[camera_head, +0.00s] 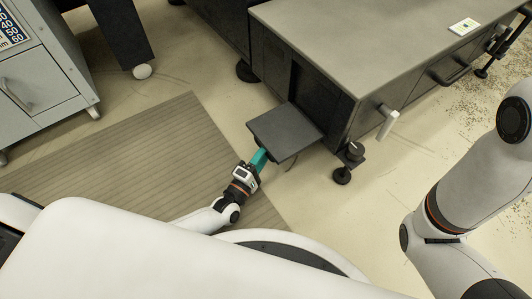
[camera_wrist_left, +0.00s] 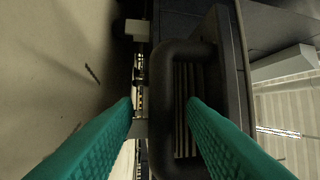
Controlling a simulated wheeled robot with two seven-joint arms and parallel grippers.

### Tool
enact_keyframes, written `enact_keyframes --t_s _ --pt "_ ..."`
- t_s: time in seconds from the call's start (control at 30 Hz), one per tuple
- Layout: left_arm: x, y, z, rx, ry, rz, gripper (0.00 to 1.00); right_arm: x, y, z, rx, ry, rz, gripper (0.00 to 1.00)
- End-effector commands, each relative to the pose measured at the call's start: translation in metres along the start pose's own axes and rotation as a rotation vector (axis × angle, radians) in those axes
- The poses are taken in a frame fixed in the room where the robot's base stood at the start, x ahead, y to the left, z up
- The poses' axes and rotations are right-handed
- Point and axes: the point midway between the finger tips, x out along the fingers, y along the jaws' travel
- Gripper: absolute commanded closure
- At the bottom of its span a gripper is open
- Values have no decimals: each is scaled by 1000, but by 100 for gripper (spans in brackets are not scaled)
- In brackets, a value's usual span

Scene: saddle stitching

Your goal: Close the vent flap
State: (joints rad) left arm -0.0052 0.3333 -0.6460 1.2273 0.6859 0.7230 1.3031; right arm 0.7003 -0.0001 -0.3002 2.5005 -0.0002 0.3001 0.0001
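The vent flap (camera_head: 285,130) is a dark grey panel that sticks out, open, from the end of the grey machine (camera_head: 345,50). My left gripper (camera_head: 260,157), with teal fingers, is at the flap's near left edge. In the left wrist view, the fingers of my left gripper (camera_wrist_left: 161,104) are spread apart, with a black loop handle (camera_wrist_left: 181,52) seen between and beyond them. I cannot tell whether a finger touches the handle. My right arm shows at the right, but its gripper is out of view.
A lever with a pale grip (camera_head: 388,123) sticks out of the machine's side, right of the flap. A black knob and foot (camera_head: 343,175) stand at the machine's near corner. A grey cabinet (camera_head: 35,75) is at the far left.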

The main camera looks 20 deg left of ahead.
Motion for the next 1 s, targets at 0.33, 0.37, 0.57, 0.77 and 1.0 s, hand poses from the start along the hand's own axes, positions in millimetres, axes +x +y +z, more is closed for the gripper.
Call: enact_keyframes --t_s 0.33,0.37,0.57,0.77,1.0 --pt "18 0 0 1 0 1 62 -6 2 2 0 0 1 64" --pt "18 0 0 1 0 1 62 -6 2 2 0 0 1 64" --pt "18 0 0 1 0 0 75 -6 2 2 0 0 1 64" --pt "18 0 0 1 0 0 100 -6 2 2 0 0 1 64" --pt "18 -1 0 2 0 3 100 -5 1 2 0 0 1 64"
